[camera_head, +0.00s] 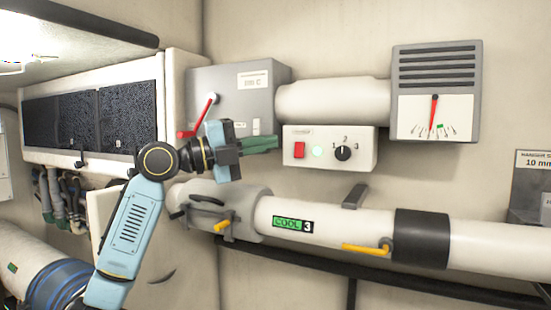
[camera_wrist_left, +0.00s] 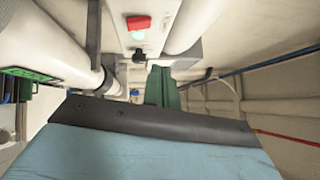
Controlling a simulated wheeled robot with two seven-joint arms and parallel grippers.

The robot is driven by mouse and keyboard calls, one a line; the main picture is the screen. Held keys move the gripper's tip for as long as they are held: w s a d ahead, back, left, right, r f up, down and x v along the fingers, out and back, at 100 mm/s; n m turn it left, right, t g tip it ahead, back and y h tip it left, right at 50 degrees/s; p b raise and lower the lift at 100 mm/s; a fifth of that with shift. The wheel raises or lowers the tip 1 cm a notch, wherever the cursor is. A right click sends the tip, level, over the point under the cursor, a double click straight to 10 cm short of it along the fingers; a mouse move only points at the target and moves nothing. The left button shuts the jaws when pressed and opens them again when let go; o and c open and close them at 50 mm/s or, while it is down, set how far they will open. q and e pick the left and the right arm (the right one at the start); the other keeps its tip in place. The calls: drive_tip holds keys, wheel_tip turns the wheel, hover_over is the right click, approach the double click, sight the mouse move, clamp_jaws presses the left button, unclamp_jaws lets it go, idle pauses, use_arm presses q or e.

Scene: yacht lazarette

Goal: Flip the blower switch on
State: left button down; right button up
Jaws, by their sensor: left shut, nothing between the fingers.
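The blower control box (camera_head: 330,160) is a white panel on the wall under a pale duct. It carries a red switch (camera_head: 299,150), a pale green lamp (camera_head: 317,151) and a black knob (camera_head: 343,153) marked 1, 2, 3. The red switch also shows near the top of the left wrist view (camera_wrist_left: 138,22); I cannot tell which way it is tipped. My left gripper (camera_head: 276,143), with green fingers, is shut and empty just left of the box, pointing right at about switch height. Its fingers also show in the left wrist view (camera_wrist_left: 160,86). My right gripper is out of view.
A grey box (camera_head: 255,95) with a red lever (camera_head: 204,114) is behind my left gripper. A pale pipe (camera_head: 330,225) with yellow handles runs below the control box. A gauge (camera_head: 435,95) hangs at the upper right. Wall space right of the box is clear.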

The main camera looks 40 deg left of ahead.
use_arm(q)
drive_tip(key=r+b+v, duration=0.1)
drive_tip(key=b+v, duration=0.1)
drive_tip(key=v, duration=0.4)
drive_tip(key=shift+s+a+r, duration=0.3)
drive_tip(key=shift+a+r, duration=0.1)
